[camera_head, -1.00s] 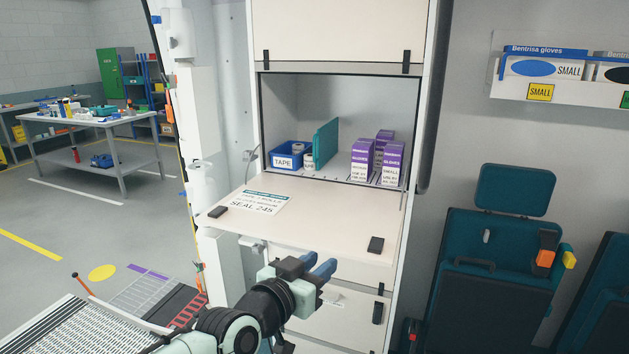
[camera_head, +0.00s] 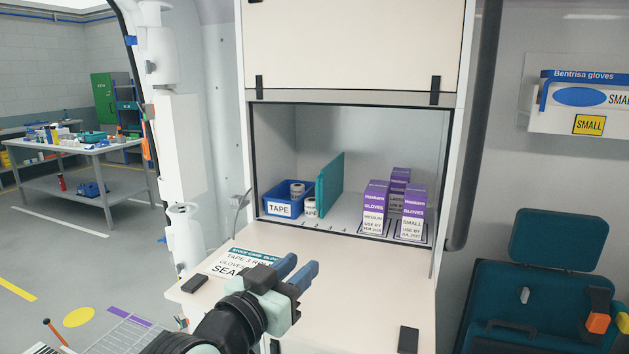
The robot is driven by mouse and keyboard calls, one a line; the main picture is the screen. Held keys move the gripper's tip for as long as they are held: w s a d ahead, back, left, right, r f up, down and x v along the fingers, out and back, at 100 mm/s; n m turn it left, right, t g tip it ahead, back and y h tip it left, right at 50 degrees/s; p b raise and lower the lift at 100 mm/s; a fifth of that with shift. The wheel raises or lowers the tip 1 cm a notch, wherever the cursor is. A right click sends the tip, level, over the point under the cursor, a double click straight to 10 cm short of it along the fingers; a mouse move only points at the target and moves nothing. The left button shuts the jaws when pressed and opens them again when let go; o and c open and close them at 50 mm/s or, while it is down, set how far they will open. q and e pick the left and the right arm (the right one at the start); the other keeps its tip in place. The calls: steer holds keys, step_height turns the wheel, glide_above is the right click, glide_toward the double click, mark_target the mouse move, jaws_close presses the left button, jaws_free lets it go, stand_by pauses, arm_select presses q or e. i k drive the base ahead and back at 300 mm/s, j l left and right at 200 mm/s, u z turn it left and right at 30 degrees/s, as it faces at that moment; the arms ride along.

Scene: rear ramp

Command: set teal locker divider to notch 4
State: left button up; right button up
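The teal divider (camera_head: 331,185) stands upright in the open locker compartment (camera_head: 364,127), between the blue tape bin and the glove boxes. A notch strip (camera_head: 335,230) with small marks runs along the compartment's front edge; its numbers are too small to read surely. My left gripper (camera_head: 299,271) is above the lowered locker flap (camera_head: 350,290), in front of and below the divider, apart from it. Its two blue fingers point toward the compartment with a gap between them and nothing held. My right gripper is not in view.
A blue bin marked TAPE (camera_head: 279,210) and tape rolls (camera_head: 310,208) are close left of the divider. Several purple and white glove boxes (camera_head: 376,204) stand to the right, leaving a bare floor gap. A printed card (camera_head: 228,264) lies on the flap.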

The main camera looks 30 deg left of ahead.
mark_target(329, 183)
steer(key=i+j, duration=0.65)
steer(key=j, duration=0.2)
